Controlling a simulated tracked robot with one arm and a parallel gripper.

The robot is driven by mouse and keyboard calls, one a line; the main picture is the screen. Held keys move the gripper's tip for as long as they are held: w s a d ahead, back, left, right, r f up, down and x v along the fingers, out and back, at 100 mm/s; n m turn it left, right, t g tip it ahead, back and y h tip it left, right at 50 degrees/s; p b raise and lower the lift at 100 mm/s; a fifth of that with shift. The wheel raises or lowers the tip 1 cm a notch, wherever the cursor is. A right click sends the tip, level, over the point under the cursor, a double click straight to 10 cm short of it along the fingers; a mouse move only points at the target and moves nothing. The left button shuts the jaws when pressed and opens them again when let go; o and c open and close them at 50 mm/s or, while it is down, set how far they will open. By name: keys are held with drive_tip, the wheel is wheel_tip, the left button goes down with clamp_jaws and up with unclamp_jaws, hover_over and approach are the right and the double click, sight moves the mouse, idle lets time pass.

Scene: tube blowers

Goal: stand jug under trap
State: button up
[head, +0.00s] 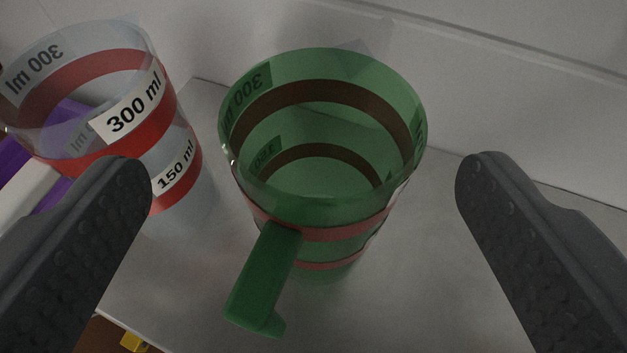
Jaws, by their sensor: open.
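A green see-through jug (330,215) with dark red bands and a green handle stands upright on a pale surface. Its handle points toward me, low and slightly left. The jug looks empty. My gripper (305,180) is open, with one dark ridged finger on each side of the jug and a gap on both sides. No trap can be made out in this view.
A clear beaker (165,165) with red bands and 300 ml and 150 ml labels stands close at the left, beside my left finger. A purple thing (12,160) shows behind it. A pale wall (500,90) rises behind. The pale surface (430,290) is clear at the right. A small yellow thing (132,342) lies at the lower left.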

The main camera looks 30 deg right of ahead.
sight(317, 96)
drive_tip(key=x, duration=0.2)
drive_tip(key=b+x, duration=0.1)
drive_tip(key=x, duration=0.2)
drive_tip(key=shift+s+d+f, duration=0.1)
drive_tip(key=shift+s+d, duration=0.1)
drive_tip(key=c, duration=1.5)
drive_tip(key=shift+o, duration=0.2)
drive_tip(key=shift+r, duration=0.2)
